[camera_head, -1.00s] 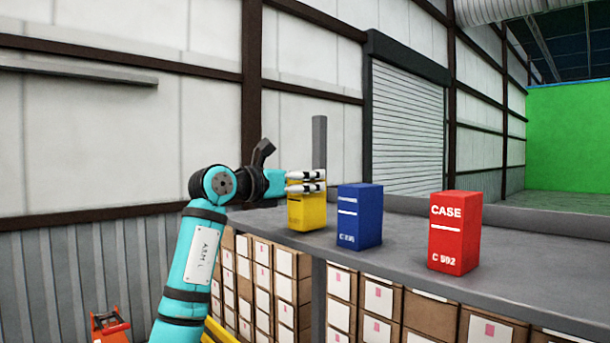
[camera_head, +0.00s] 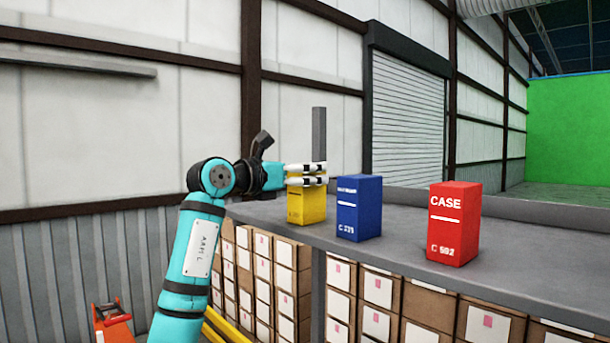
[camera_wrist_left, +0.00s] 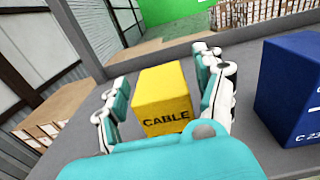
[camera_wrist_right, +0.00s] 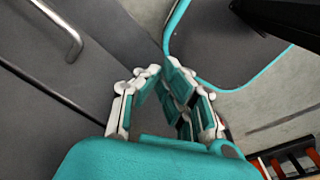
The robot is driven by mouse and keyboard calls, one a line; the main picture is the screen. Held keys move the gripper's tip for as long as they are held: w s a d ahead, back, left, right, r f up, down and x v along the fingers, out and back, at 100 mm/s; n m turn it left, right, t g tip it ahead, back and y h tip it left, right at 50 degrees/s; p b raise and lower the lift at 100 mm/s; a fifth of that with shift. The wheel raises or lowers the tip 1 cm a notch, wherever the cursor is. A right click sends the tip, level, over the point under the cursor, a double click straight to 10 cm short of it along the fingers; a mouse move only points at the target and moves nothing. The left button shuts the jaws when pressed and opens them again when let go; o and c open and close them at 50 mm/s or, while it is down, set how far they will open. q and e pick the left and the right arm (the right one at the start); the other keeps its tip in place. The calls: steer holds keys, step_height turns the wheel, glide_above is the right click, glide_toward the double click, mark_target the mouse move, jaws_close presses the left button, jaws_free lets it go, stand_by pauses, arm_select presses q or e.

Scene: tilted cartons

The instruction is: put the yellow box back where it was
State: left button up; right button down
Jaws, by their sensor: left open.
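The yellow box (camera_head: 306,208) stands upright on the grey tabletop at its left end, left of a blue box (camera_head: 359,208). My left gripper (camera_head: 318,175) reaches in from the left at the height of the box's top and hides part of it. In the left wrist view the yellow box (camera_wrist_left: 164,98), marked CABLE, stands between the two spread fingers of the left gripper (camera_wrist_left: 163,68), with gaps visible on both sides. My right gripper (camera_wrist_right: 162,67) shows only in its wrist view, empty, with its fingertips close together.
A red CASE box (camera_head: 453,224) stands to the right of the blue one. The tabletop (camera_head: 540,240) is clear further right. A grey post (camera_head: 319,134) rises behind the yellow box. Stacked cartons (camera_head: 390,305) fill the space below.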

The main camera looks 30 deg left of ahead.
arm_select(q)
steer(key=b+v, duration=0.5)
steer(key=v, duration=0.6)
steer(key=shift+s+a, duration=0.15)
steer(key=shift+s, duration=0.2)
stand_by(0.4)
